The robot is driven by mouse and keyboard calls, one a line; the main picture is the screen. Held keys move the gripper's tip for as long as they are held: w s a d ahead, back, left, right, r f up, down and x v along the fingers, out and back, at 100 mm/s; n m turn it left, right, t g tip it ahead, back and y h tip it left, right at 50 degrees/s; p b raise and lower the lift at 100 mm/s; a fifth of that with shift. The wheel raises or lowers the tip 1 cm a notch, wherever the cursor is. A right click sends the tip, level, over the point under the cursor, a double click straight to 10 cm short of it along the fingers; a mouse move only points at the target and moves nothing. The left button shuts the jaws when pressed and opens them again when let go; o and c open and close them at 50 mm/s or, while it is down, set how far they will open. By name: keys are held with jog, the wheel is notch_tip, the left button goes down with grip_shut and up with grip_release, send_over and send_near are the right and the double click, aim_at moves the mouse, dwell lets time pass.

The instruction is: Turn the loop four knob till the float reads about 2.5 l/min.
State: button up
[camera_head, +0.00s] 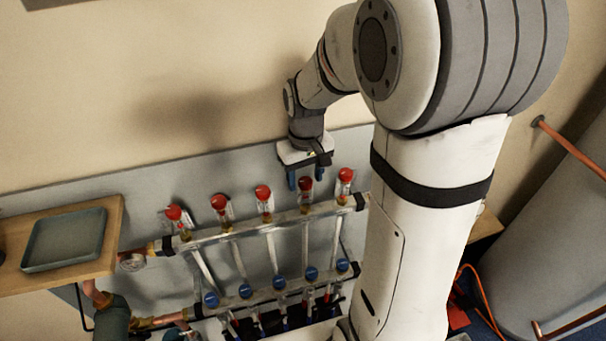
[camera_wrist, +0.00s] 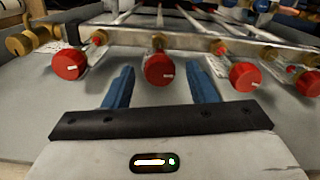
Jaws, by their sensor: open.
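The fourth red knob from the left (camera_head: 305,184) stands just below my gripper (camera_head: 305,176). In the wrist view this knob (camera_wrist: 159,69) appears between and just beyond the two blue fingertips of my gripper (camera_wrist: 162,75). The jaws are open, one finger on each side, with a gap to the knob. The clear gauge tube below the knob is partly visible; its float and scale are too small to read.
Neighbouring red knobs stand close on both sides, at the right end (camera_head: 345,174) and in the middle (camera_head: 262,192). Blue caps (camera_head: 311,273) line the lower bar. A wooden shelf (camera_head: 112,240) with a grey tray (camera_head: 64,262) is at left. A grey tank (camera_head: 545,220) stands at right.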

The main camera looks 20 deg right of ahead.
jog(key=shift+f, duration=0.15)
jog(key=shift+c, duration=0.3)
jog(key=c, duration=0.9)
jog(key=shift+n+b, duration=0.45)
jog(key=shift+n, duration=0.75)
jog(key=o, duration=1)
jog(key=shift+c, duration=0.2)
